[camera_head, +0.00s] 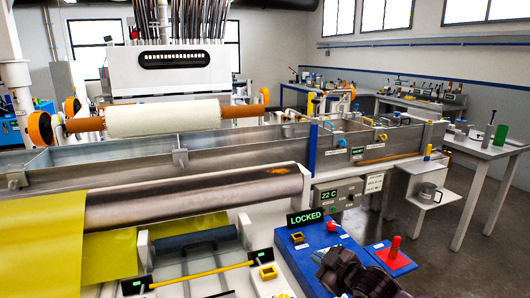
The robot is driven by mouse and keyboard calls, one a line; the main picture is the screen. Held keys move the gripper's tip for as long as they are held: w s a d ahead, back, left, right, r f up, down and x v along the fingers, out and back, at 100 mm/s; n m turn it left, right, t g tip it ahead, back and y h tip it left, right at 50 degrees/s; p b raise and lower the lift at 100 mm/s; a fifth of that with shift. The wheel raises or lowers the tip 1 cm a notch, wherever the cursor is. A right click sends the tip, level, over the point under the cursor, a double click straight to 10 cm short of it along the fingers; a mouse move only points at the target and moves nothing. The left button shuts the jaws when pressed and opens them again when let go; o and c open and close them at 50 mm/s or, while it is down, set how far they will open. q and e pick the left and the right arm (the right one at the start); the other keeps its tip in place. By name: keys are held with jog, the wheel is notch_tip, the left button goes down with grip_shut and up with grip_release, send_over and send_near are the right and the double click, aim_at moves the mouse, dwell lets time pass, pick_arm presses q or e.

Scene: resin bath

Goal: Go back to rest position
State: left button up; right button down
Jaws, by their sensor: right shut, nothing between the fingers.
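My right gripper (326,262) shows at the bottom edge, right of the middle, as a dark, bulky shape. It is shut with nothing seen in it. It is in front of the blue panel (292,252) and hides part of it. A red knob (395,246) stands upright on a red plate to the right of the gripper, apart from it. My left gripper is not in view.
A long metal bath (240,151) crosses the middle, with a metal roller (190,196) in front. Yellow sheet (40,240) hangs at the left. A sign (305,217) reads LOCKED. Open floor lies at the right.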

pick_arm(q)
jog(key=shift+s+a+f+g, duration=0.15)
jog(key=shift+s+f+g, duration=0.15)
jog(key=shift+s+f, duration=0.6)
pick_arm(e)
jog(key=s+d+f+m+h, duration=0.2)
jog(key=s+f, duration=0.5)
jog(key=s, duration=0.4)
jog(key=s+d+f+m+g+h, duration=0.1)
jog(key=s+d+f+m+h, duration=0.2)
jog(key=s, duration=0.8)
jog(key=s+d+f+m+h, duration=0.2)
jog(key=s+d+f+m, duration=0.3)
jog(key=s+d+f, duration=0.4)
notch_tip(320, 180, down, 2)
jog(key=s, duration=0.2)
jog(key=shift+s+m+h, duration=0.3)
jog(key=shift+m+h, duration=0.1)
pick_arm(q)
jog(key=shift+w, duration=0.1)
pick_arm(e)
jog(key=shift+s, duration=0.1)
